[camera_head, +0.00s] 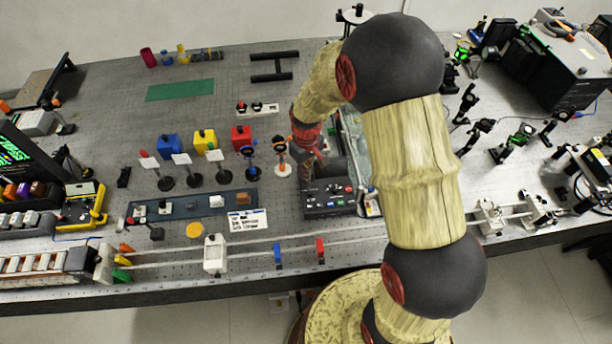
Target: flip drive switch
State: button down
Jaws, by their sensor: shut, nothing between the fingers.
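A dark control box (330,211) with several small coloured buttons and switches stands near the bench's front edge, left of my arm. Which of its small controls is the drive switch is too small to tell. My gripper (308,186) points down at the box's left end, shut and empty. It overlaps the back left part of the box in this view. Whether the fingertips touch a control cannot be told.
Mounts with round bases (282,170) stand close left of my gripper. Red, yellow and blue blocks (204,140) stand farther left. A long rail (180,252) runs along the bench front. Open bench lies behind, around a green mat (180,90).

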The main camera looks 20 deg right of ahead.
jog(key=shift+f, duration=0.15)
jog(key=shift+r+p, duration=2.3)
jog(key=shift+r, duration=1.25)
jog(key=s, duration=0.1)
jog(key=s+m+g, duration=0.1)
jog(key=s, duration=0.1)
jog(key=shift+s+f, duration=0.2)
jog(key=shift+f, duration=0.2)
jog(key=shift+s+r+m, duration=0.4)
jog(key=shift+s+r, duration=0.5)
jog(key=shift+s, duration=0.25)
jog(key=s+r+m+t+b, duration=0.2)
jog(key=s+r+t+b, duration=0.4)
jog(key=s+r+b, duration=0.7)
jog(key=s+r, duration=0.2)
jog(key=s, duration=0.2)
jog(key=shift+t, duration=0.3)
